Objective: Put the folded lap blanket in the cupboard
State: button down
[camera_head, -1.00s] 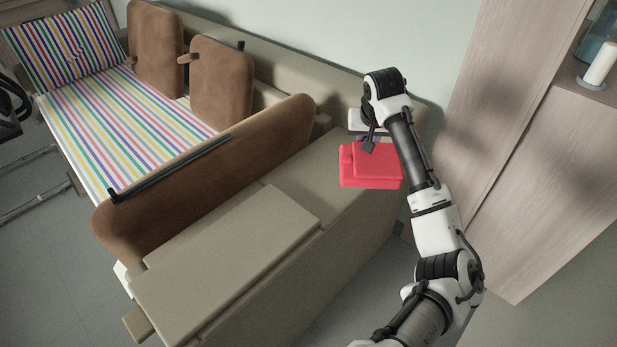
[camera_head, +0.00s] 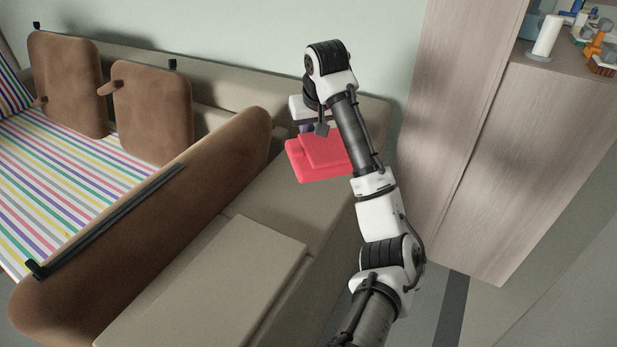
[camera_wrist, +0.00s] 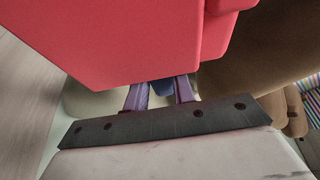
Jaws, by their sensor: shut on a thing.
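The folded lap blanket (camera_head: 318,158) is red and hangs under my gripper (camera_head: 321,129), over the beige ledge at the end of the bed in the head view. In the wrist view the blanket (camera_wrist: 140,40) fills the upper part of the picture, close in front of the purple fingers (camera_wrist: 160,97). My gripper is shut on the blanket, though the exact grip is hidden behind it. The cupboard (camera_head: 515,130), a tall pale wood unit, stands on the right in the head view, apart from the blanket. Its inside is not visible.
The bed with a striped sheet (camera_head: 75,200) and brown padded panels (camera_head: 150,110) is on the left. A beige bench top (camera_head: 210,285) lies in front of my arm. A paper roll (camera_head: 547,36) and small bottles stand on a shelf at upper right. Grey floor shows at lower right.

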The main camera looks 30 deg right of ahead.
notch_tip(320, 180, down, 12)
jog(key=shift+f+b, duration=0.15)
jog(key=shift+b, duration=0.55)
jog(key=c, duration=1.2)
grip_release()
jog(key=shift+o, duration=0.2)
